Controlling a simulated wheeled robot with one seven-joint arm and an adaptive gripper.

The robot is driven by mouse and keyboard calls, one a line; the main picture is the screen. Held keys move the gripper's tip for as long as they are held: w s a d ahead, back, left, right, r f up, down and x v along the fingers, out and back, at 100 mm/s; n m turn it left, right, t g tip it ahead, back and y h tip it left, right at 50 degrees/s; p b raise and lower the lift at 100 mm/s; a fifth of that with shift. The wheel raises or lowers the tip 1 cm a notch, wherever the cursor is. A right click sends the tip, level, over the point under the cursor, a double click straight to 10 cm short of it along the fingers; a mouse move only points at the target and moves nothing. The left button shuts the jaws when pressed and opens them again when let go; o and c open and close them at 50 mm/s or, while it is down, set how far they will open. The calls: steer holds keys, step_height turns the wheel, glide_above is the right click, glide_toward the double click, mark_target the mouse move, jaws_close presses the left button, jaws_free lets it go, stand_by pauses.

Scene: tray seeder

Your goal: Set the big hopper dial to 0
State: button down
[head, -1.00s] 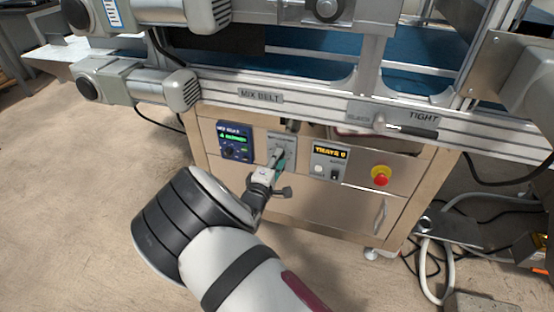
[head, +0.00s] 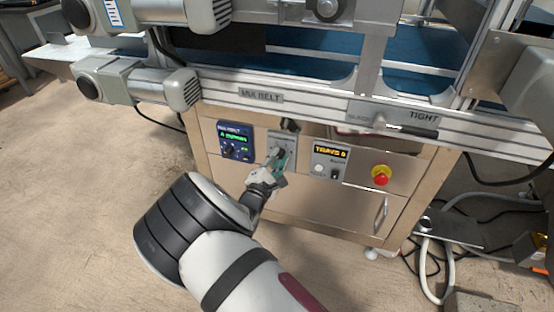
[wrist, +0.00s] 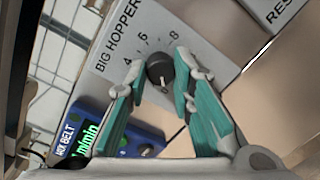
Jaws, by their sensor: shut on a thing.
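The big hopper dial (wrist: 158,70) is a dark round knob on a pale plate labelled BIG HOPPER, with the numbers 4, 6 and 8 readable around it. A short white mark on the knob points down in the wrist view, away from those numbers. My gripper (wrist: 160,75), with green-padded fingers, is shut on the knob, one finger on each side. In the head view my gripper (head: 277,160) is at the dial's plate (head: 281,139) on the cabinet front and covers most of the knob.
A blue mix belt controller (head: 235,141) with a green display is left of the plate. A tray counter panel (head: 330,160) is to the right, then a red emergency button (head: 381,174). The conveyor rail (head: 310,108) overhangs above. The floor at left is clear.

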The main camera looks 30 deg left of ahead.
steer(key=shift+f, duration=0.1)
stand_by(0.3)
steer(key=c, duration=1.4)
jaws_free()
steer(key=shift+o, duration=0.2)
steer(key=s+d, duration=0.2)
steer(key=s, duration=0.9)
steer(key=shift+s, duration=0.4)
